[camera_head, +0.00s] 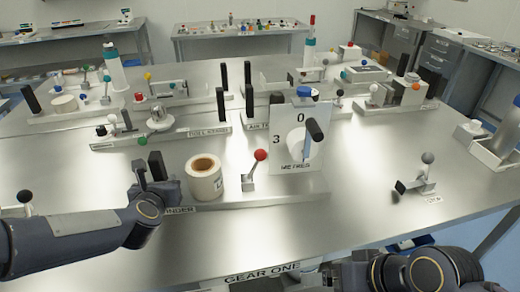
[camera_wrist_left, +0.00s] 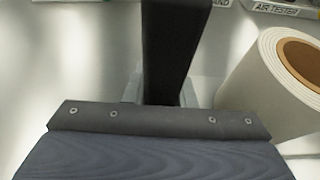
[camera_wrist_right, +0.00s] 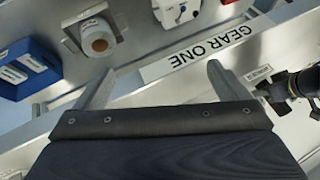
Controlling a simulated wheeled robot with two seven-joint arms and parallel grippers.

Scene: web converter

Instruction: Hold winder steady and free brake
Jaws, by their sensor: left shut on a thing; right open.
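The winder stands at the table's front, with a white roll (camera_head: 204,178) on a brown core beside its black upright handle (camera_head: 158,166). My left gripper (camera_head: 150,180) is shut on this handle, which also rises between the fingers in the left wrist view (camera_wrist_left: 172,45). A lever with a red ball (camera_head: 260,156) stands tilted just right of the roll; I cannot read a brake label on it. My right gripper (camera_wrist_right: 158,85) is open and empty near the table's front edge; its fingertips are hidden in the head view.
A white panel marked METRES (camera_head: 294,150) with a black handle stands right of the red-ball lever. A grey-ball lever (camera_head: 427,160) stands alone farther right. Several other fixtures fill the back. The front right tabletop is clear. Blue bins (camera_wrist_right: 30,65) lie below the table edge.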

